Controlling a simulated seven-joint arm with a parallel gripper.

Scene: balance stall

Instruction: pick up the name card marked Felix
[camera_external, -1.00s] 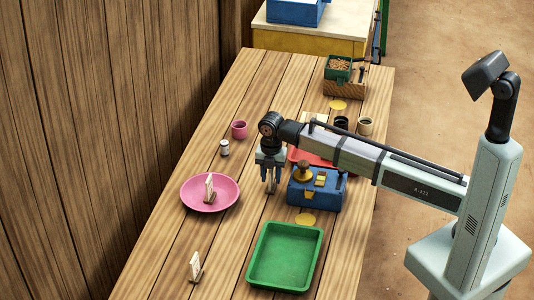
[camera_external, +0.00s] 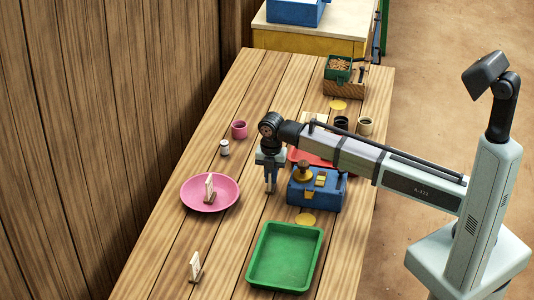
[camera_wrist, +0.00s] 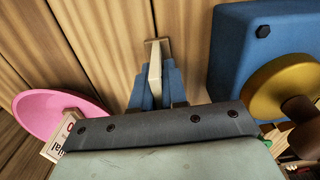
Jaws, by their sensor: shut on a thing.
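My gripper (camera_external: 270,187) points down at the table, left of the blue balance. Its blue fingers (camera_wrist: 155,85) are shut on a thin pale card in a small wooden foot (camera_wrist: 155,68). I see this card edge-on in the wrist view, so its name cannot be read. A second name card (camera_external: 209,187) stands in a wooden foot on the pink plate (camera_external: 230,195). A third name card (camera_external: 195,264) stands on the table at the near left. Their names are too small to read in the external view.
The blue balance (camera_external: 325,197) with a brass pan stands close right of my gripper. A green tray (camera_external: 317,255) lies in front. A pink cup (camera_external: 239,129) and small jar (camera_external: 224,147) stand further back. Bare planks lie between plate and tray.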

